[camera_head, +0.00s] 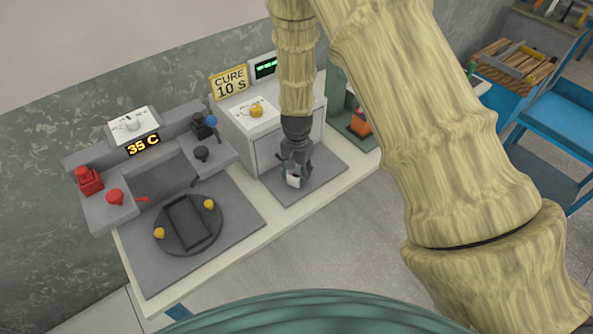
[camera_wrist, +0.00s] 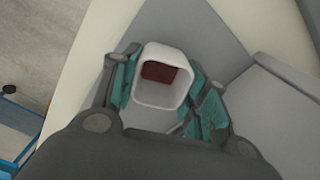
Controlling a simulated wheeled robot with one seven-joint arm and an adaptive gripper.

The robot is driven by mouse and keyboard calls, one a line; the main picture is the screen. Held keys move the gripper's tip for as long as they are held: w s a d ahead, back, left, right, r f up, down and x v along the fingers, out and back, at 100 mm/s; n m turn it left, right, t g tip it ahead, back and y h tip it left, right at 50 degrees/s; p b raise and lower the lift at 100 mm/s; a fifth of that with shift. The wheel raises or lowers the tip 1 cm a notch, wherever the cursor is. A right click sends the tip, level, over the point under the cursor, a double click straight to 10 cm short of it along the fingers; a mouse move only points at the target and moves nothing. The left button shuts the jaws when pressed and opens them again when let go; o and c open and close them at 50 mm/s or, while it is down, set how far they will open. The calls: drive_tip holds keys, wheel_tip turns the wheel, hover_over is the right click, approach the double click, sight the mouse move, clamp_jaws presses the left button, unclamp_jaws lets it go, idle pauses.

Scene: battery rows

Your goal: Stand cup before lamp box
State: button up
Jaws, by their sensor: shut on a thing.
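The cup is a small white square-mouthed vessel (camera_wrist: 143,96) with a dark red-brown patch inside. It sits between the teal pads of my gripper (camera_wrist: 165,103), which is shut on it. In the head view the cup (camera_head: 293,182) shows as a small white piece at the tip of my gripper (camera_head: 296,172). It is over the grey mat in front of the lamp box (camera_head: 270,150). I cannot tell whether its base touches the mat. The lamp box is pale grey, with a yellow knob on top and a yellow "CURE 10 S" sign behind.
A grey mat (camera_head: 328,168) lies before the lamp box. To the left, a grey station (camera_head: 200,128) reads "35 C", with a round dark fixture (camera_head: 170,242) before it. A green unit with an orange part (camera_head: 360,122) stands right. A blue bench (camera_head: 560,115) is farther right.

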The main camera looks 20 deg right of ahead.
drive_tip(key=shift+f, duration=0.15)
drive_tip(key=shift+f, duration=0.1)
drive_tip(key=o, duration=0.6)
drive_tip(key=shift+r+b, duration=1.9)
drive_tip(key=shift+r, duration=4.25)
drive_tip(key=shift+s+f, duration=0.1)
